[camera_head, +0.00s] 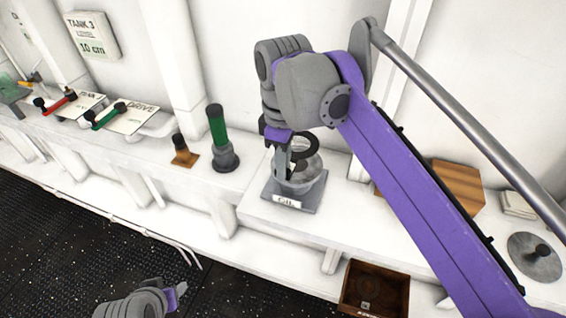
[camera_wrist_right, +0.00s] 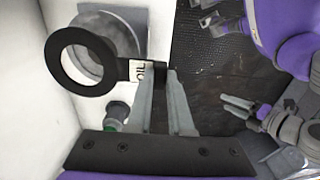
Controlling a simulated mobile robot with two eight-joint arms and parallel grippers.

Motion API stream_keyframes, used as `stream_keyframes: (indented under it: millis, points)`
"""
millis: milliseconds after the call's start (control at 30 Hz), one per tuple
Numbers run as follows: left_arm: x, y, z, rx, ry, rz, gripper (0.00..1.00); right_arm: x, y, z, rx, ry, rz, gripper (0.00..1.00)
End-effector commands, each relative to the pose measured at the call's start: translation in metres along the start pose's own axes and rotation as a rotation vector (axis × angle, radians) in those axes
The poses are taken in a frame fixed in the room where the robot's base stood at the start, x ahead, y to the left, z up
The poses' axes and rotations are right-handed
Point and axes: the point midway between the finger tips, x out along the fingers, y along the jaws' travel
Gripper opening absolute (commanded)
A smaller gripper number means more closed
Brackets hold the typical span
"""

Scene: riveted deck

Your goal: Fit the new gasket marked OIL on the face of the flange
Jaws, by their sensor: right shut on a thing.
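The gasket is a black flat ring (camera_head: 304,149) on a tab, held by my right gripper (camera_head: 284,166). In the right wrist view the ring (camera_wrist_right: 54,62) shows large, and its white tab label (camera_wrist_right: 139,71) reads OIL. The gripper's fingers (camera_wrist_right: 167,75) are shut on the tab. The flange (camera_head: 312,181) is a grey round body on a square base with a small white label, apparently OIL. The ring appears above the flange, offset from its face; the wrist view also shows the flange (camera_wrist_right: 112,31) behind it. My left gripper (camera_head: 177,292) is low over the floor; its fingers (camera_wrist_right: 228,104) look apart and empty.
An open brown box (camera_head: 375,290) is below the ledge. A wooden block (camera_head: 459,184) and a grey disc with knob (camera_head: 535,258) lie right.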

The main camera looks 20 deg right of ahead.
Motion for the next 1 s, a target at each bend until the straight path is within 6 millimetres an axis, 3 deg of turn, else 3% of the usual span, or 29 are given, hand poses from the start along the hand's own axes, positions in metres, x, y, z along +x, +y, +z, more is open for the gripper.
stream_keyframes:
  millis: [500,1000]
  points:
    - [0.019,0.000,0.028,0.000,-0.027,0.000,0.54,0.045,-0.001,0.001,0.000,-0.002,-0.002,0.00]
    - [0.020,0.000,0.029,0.000,-0.028,0.000,0.54,0.048,0.000,0.000,0.000,0.000,0.000,0.00]
